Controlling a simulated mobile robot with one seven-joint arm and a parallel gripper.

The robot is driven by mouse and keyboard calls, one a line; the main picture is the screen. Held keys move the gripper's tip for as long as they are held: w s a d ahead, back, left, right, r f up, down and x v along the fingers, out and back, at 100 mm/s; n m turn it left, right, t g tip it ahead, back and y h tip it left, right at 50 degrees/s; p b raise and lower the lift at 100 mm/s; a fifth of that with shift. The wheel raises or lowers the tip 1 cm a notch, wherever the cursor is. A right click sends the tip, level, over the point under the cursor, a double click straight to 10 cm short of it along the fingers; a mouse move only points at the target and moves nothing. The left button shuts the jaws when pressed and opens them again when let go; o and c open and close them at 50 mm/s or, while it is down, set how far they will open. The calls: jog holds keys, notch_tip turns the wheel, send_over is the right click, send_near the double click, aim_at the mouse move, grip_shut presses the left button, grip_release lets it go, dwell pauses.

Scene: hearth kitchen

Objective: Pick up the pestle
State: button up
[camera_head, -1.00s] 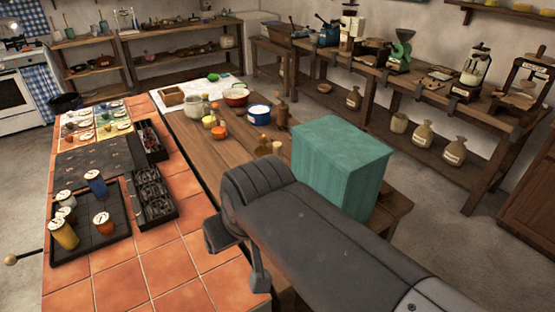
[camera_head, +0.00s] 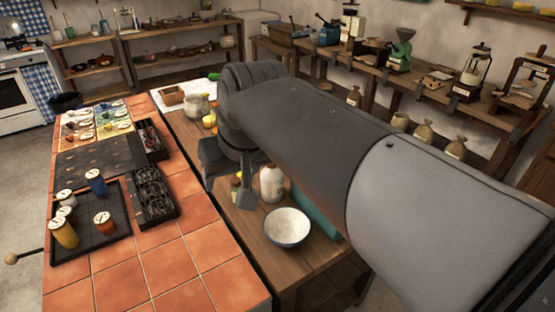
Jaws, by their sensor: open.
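I cannot make out the pestle in the head view; my raised arm hides much of the wooden table (camera_head: 262,262). My gripper (camera_head: 243,192) points down over the table's left part, close to the tiled counter. Its jaws are open, and I see nothing held between them. A white bottle (camera_head: 272,184) stands just right of the gripper, and a small container partly shows behind the fingers. A white bowl with a dark rim (camera_head: 287,227) sits on the table below and to the right of the gripper.
The tiled counter (camera_head: 195,265) at left carries a black tray (camera_head: 88,240) of jars and black organizers (camera_head: 152,198). A teal box (camera_head: 318,215) is mostly hidden behind my arm. Jars stand on the table's far end. A long bench (camera_head: 425,78) with grinders lines the back wall.

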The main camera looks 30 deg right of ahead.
jog(key=w+d+r+m, duration=0.3)
jog(key=w+d+m, duration=0.1)
jog(key=w+d, duration=1.2)
jog(key=w+d+f+m+g+h, duration=0.1)
jog(key=w+d+f+h, duration=0.15)
jog(key=w+d, duration=0.6)
jog(key=w+d+f+m+g+h, duration=0.1)
jog(key=w+d+f, duration=0.3)
jog(key=w+d, duration=0.45)
jog(key=shift+s+a+f+x, duration=0.4)
jog(key=shift+a+x, duration=0.55)
jog(key=shift+x, duration=3.65)
jog(key=shift+s+a+f+x, duration=0.45)
jog(key=shift+a+x, duration=0.5)
jog(key=shift+x, duration=3.6)
jog(key=shift+s+a+f+x, duration=0.4)
jog(key=shift+a+x, duration=0.55)
jog(key=shift+x, duration=3.65)
jog(key=shift+r, duration=0.1)
jog(key=c, duration=1.1)
